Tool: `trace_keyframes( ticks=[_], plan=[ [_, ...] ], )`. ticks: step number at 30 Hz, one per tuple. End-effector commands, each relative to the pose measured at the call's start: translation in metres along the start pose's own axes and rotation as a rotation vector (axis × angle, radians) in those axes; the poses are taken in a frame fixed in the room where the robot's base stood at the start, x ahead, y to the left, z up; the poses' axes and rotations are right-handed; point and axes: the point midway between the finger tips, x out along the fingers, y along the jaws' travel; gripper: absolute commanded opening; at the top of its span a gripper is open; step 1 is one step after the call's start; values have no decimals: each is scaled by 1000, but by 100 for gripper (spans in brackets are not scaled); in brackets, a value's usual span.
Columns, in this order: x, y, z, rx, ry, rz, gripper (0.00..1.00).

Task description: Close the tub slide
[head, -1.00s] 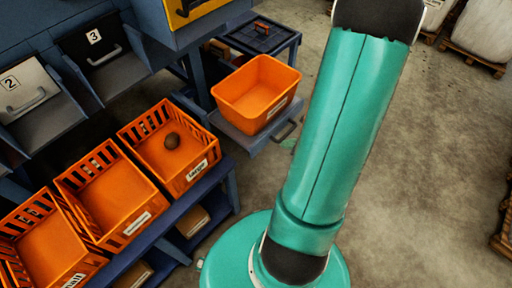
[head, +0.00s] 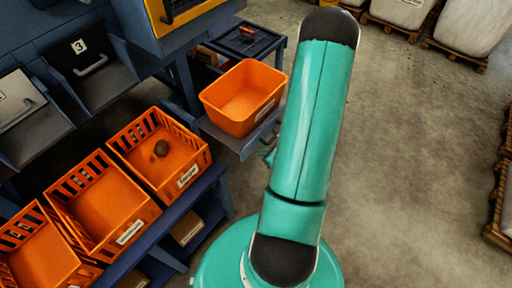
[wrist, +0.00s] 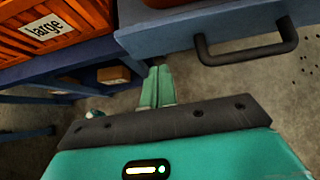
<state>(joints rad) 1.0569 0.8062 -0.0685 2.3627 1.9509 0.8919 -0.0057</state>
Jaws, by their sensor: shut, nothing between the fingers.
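The tub slide (head: 233,139) is a blue-grey pull-out tray, standing out from the bench with an orange tub (head: 232,120) on it. Its front (wrist: 205,22) crosses the top of the wrist view, with a dark bar handle (wrist: 246,56) on it. My gripper (wrist: 158,70) is shut and empty. In the wrist view its green fingertips are just below the slide front, left of the handle; I cannot tell whether they touch it. In the head view my arm hides most of the gripper, and only a small green part shows beside the slide front.
A dark side table (head: 238,48) stands behind the tub. Pallets with white sacks (head: 402,12) are at the back. The concrete floor at right (head: 415,150) is clear.

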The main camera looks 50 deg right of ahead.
Motion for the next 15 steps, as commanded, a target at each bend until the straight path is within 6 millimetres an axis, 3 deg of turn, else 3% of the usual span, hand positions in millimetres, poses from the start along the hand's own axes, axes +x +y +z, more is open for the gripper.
trace_keyframes(
  ticks=[6, 15],
  plan=[
    [22, 1, 23, -5, -2, 2, 0],
    [26, 1, 28, -4, -2, 1, 0]
  ],
)
